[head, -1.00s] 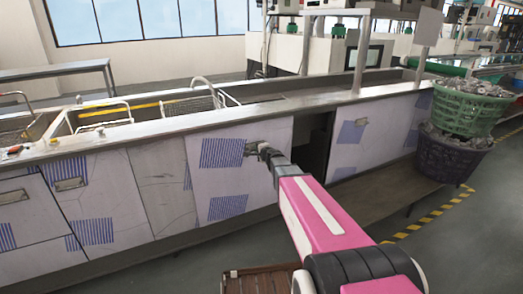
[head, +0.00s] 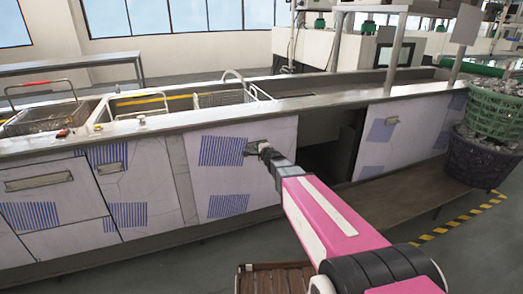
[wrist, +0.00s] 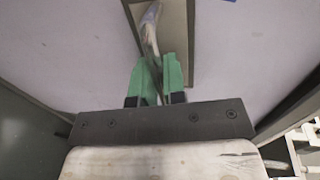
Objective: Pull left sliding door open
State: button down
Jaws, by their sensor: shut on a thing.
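The left sliding door (head: 228,178) is a pale panel with blue striped patches on the front of the tank bench. A dark opening (head: 328,150) shows between its right edge and the right door (head: 405,132). My gripper (head: 264,148) is at the handle near the top of the left door. In the wrist view, the green fingertips of my gripper (wrist: 158,78) are closed around the handle bar (wrist: 150,35), set in a recessed plate. My fingers hide part of the handle in the head view.
Green and purple baskets (head: 506,115) are stacked at the right end of the bench. A wooden slatted stool (head: 275,278) stands near my arm. A low ledge (head: 400,195) runs below the opening.

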jog(key=c, duration=1.2)
grip_release()
jog(key=shift+s, duration=0.1)
jog(key=v, duration=1)
jog(key=shift+s+d, duration=0.15)
jog(key=shift+s, duration=0.15)
